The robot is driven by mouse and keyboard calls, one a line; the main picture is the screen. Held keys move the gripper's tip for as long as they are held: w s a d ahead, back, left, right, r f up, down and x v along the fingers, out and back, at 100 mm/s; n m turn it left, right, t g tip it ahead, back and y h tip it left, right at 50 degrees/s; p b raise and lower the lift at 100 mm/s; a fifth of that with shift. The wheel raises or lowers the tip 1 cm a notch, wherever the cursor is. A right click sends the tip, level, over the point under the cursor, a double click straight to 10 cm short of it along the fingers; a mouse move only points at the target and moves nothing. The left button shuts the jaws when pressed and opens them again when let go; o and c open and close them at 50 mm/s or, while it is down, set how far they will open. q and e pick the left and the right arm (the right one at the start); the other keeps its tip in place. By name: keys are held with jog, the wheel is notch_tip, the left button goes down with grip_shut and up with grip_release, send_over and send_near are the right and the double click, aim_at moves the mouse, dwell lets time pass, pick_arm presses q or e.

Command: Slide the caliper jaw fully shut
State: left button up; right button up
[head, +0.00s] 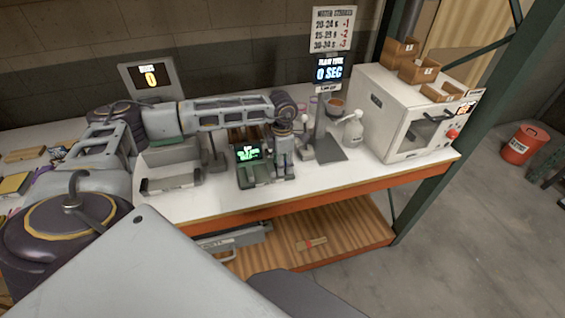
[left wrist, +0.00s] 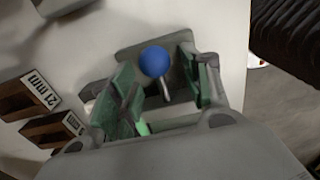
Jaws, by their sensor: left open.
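A caliper station (head: 252,176) with a lit green display (head: 248,152) stands near the front edge of the white bench in the head view. My left gripper (head: 284,172) points down at its right side and covers part of it. In the left wrist view, a blue ball knob (left wrist: 154,61) on a short pale stem shows between the green pads of my open left gripper (left wrist: 160,92). There is a gap on each side of the knob, and nothing appears gripped. I cannot make out the caliper jaw or how far it stands open. My right gripper is not in view.
Wooden blocks (left wrist: 28,95), one marked 21 mm, lie left of the gripper in the left wrist view. A grey open bin (head: 170,183) stands left of the station. A dark stand (head: 325,150) and a white oven-like box (head: 405,115) stand to the right.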

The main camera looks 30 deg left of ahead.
aim_at(270, 165)
pick_arm(q)
grip_shut()
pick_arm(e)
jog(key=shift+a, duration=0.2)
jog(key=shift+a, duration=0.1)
pick_arm(q)
jog(key=shift+s+a, duration=0.35)
jog(key=shift+s+a+b, duration=0.4)
jog(key=shift+s+a, duration=0.7)
jog(key=shift+s, duration=0.1)
jog(key=shift+s+a, duration=0.35)
jog(key=shift+s, duration=0.15)
jog(key=shift+s+a, duration=0.1)
jog(key=shift+a, duration=0.05)
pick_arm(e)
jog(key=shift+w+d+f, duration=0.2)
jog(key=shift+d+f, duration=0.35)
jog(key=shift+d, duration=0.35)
